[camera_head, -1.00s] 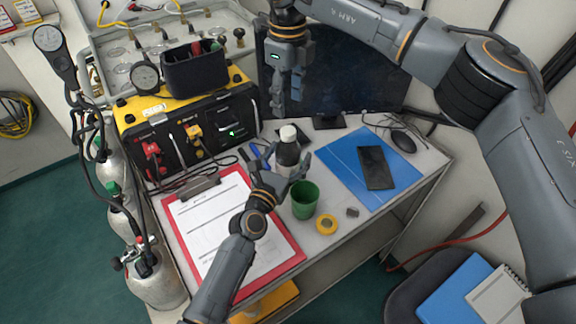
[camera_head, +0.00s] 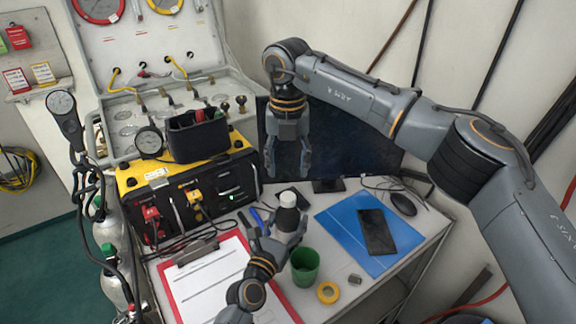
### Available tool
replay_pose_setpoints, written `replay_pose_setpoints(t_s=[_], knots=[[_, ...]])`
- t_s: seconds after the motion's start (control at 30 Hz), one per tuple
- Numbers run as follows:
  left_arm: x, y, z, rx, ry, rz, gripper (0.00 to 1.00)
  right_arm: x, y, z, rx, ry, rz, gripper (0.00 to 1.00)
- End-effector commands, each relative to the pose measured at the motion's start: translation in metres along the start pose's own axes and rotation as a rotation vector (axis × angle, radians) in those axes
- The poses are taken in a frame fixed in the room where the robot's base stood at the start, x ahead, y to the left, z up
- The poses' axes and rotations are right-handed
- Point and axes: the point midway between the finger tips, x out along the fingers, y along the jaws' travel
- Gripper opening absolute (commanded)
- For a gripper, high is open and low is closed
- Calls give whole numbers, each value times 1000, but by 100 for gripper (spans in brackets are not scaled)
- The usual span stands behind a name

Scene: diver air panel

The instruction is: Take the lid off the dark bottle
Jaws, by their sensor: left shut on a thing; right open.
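The dark bottle (camera_head: 288,218) stands upright on the table with its white lid (camera_head: 288,199) on top. My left gripper (camera_head: 279,236) comes in from below and is shut around the bottle's body, below the lid. Its fingers hide part of the lower bottle. My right gripper (camera_head: 289,174) points down above and slightly behind the bottle. It is open and empty, with its fingertips a little above the lid and apart from it.
A green cup (camera_head: 305,266) and a yellow tape ring (camera_head: 328,292) stand right of the bottle. A red clipboard (camera_head: 167,288) lies left. A blue folder (camera_head: 345,222) with a dark phone (camera_head: 377,232) lies right. A monitor (camera_head: 350,145) and a yellow-black air panel (camera_head: 130,182) stand behind.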

Motion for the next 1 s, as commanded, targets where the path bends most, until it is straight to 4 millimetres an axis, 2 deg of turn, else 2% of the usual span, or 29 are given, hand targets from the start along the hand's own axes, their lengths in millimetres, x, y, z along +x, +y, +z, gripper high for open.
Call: replay_pose_setpoints(t_s=[0.4,0.6,0.8,1.0], knots=[[0,0,-1,1,2,0,0,0,0,0,964,2,1,52],[0,0,-1,1,2,0,0,0,0,0,1389,2,0,52],[0,0,-1,1,2,0,0,0,0,1,1664,1,1,52],[0,0,-1,1,2,0,0,6,-1,0,1755,3,-1,52]])
